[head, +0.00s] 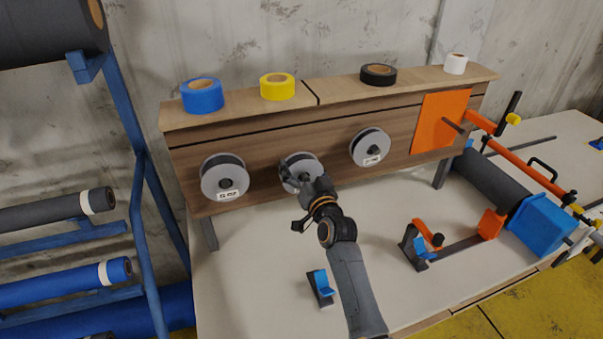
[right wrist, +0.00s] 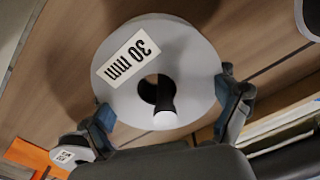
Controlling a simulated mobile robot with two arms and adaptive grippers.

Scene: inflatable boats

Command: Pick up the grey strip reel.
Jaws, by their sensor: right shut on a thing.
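Three reels with pale grey side discs and dark strip hang in a row on the wooden panel: a left reel (head: 224,187), a middle reel (head: 290,162) and a right reel (head: 370,158). My right gripper (head: 302,188) is at the middle reel and covers its lower part in the head view. In the right wrist view the same reel (right wrist: 188,60) has a "30 mm" label, and the fingers (right wrist: 168,112) are shut on its rim from both sides. A dark peg end shows in its centre hole. My left gripper is not in view.
Blue (head: 202,96), yellow (head: 277,87), black (head: 378,75) and white (head: 455,64) tape rolls lie on the ledge. A blue rack (head: 140,170) with fabric rolls stands at left. An orange and blue roller device (head: 540,225) stands at right. The bench (head: 250,280) is clear at front left.

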